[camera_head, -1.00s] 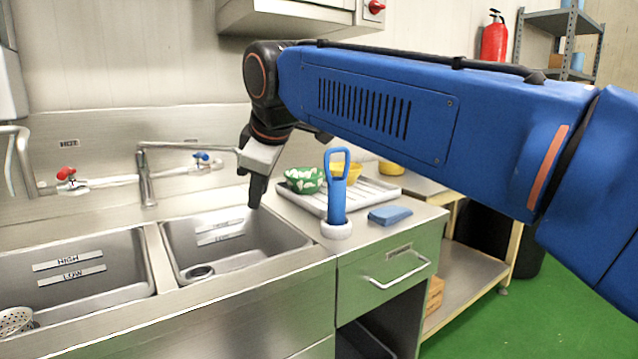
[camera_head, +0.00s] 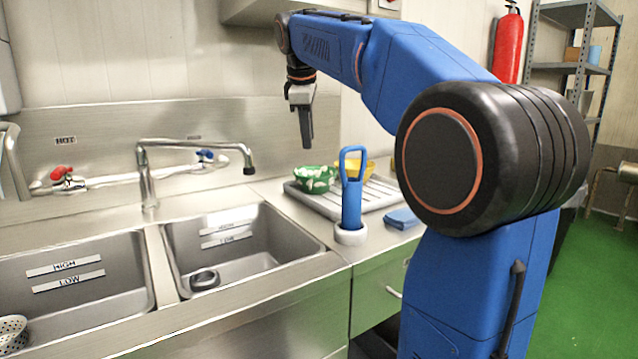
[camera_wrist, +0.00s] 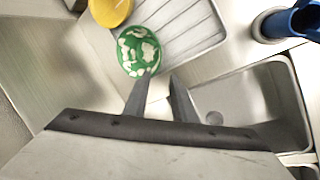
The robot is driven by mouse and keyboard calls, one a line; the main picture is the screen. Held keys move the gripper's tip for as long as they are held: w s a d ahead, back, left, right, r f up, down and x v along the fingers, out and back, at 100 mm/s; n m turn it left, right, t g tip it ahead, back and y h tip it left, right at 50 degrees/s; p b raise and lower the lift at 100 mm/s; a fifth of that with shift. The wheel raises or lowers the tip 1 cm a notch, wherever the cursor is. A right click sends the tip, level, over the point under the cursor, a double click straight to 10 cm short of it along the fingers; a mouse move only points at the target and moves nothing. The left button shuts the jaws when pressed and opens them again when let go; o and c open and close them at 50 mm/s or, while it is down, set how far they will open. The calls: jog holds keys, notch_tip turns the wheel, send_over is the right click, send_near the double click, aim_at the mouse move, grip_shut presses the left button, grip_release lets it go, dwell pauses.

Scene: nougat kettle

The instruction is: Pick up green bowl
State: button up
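The green bowl (camera_head: 315,178), with white patches on it, stands at the left end of the drying tray in the head view. In the wrist view the green bowl (camera_wrist: 139,51) is just beyond my fingertips, slightly to their left. My gripper (camera_head: 307,146) points down and hangs above the bowl, apart from it, in the head view. In the wrist view my gripper (camera_wrist: 160,80) shows two fingers with a gap between them and nothing held.
A yellow bowl (camera_head: 368,168) stands behind the green bowl on the ridged drying tray (camera_head: 384,196). A blue-handled brush (camera_head: 351,205) stands upright in a white holder in front. A blue sponge (camera_head: 402,218) lies beside it. The sink basin (camera_head: 240,250) and faucet (camera_head: 195,146) are at left.

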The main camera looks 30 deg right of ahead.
send_near(313, 178)
notch_tip(313, 178, down, 5)
jog(key=w, duration=0.2)
jog(key=shift+w+d+f, duration=0.2)
jog(key=shift+d+f, duration=0.25)
jog(key=shift+f, duration=0.25)
jog(key=shift+w+d+f, duration=0.25)
jog(key=shift+d+f, duration=0.25)
jog(key=shift+f, duration=0.2)
jog(key=shift+w+d+f, duration=0.2)
jog(key=shift+d+f, duration=0.25)
jog(key=shift+f, duration=0.25)
jog(key=shift+c, duration=0.7)
grip_shut()
